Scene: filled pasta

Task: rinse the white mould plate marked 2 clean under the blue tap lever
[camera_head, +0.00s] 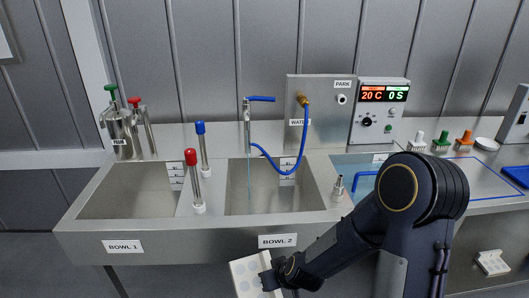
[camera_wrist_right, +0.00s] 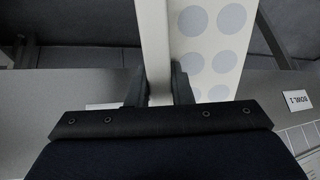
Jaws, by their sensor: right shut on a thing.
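My right gripper (camera_head: 270,280) is shut on a white mould plate (camera_head: 245,275), held in front of and below the sink front at BOWL 2. In the right wrist view the plate (camera_wrist_right: 207,30) stands between the fingers (camera_wrist_right: 162,88), with pale grey-blue round spots on its face. I cannot read a number on it. The blue tap lever (camera_head: 262,99) points right on top of the tap (camera_head: 247,112). A thin pale stream (camera_head: 248,172) runs down from the tap into bowl 2 (camera_head: 272,205). My left gripper is not in view.
Bowl 1 (camera_head: 125,205) is at the left. Red-topped (camera_head: 193,175) and blue-topped (camera_head: 202,145) posts stand between the bowls. A blue hose (camera_head: 290,172) hangs over bowl 2. A nozzle (camera_head: 338,188) stands right of it. Another white spotted piece (camera_head: 492,263) is low right.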

